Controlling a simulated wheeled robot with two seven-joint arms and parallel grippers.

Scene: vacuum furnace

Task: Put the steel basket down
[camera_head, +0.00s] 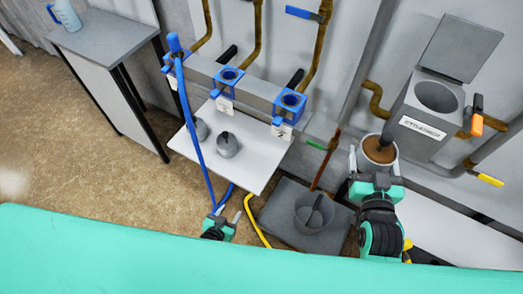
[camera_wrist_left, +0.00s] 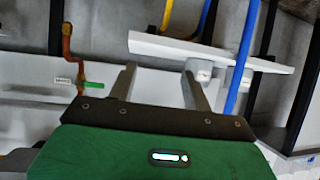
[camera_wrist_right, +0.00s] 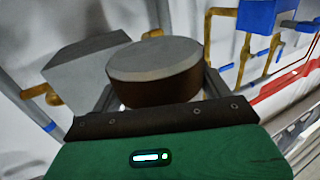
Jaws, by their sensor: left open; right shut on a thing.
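A round metal container, apparently the steel basket (camera_head: 378,150), is held by my right gripper (camera_head: 374,178) in front of the wall at the right of the head view. Its inside looks brown. In the right wrist view the basket (camera_wrist_right: 155,72) sits between the fingers, with a grey round face and dark brown side. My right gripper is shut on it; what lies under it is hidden. My left gripper (camera_head: 228,212) is low at the front of the white table. It also shows in the left wrist view (camera_wrist_left: 158,85), with fingers apart and nothing between them.
A grey box (camera_head: 418,122) with a raised lid stands at right. A blue jug (camera_head: 65,15) stands on a cabinet far left.

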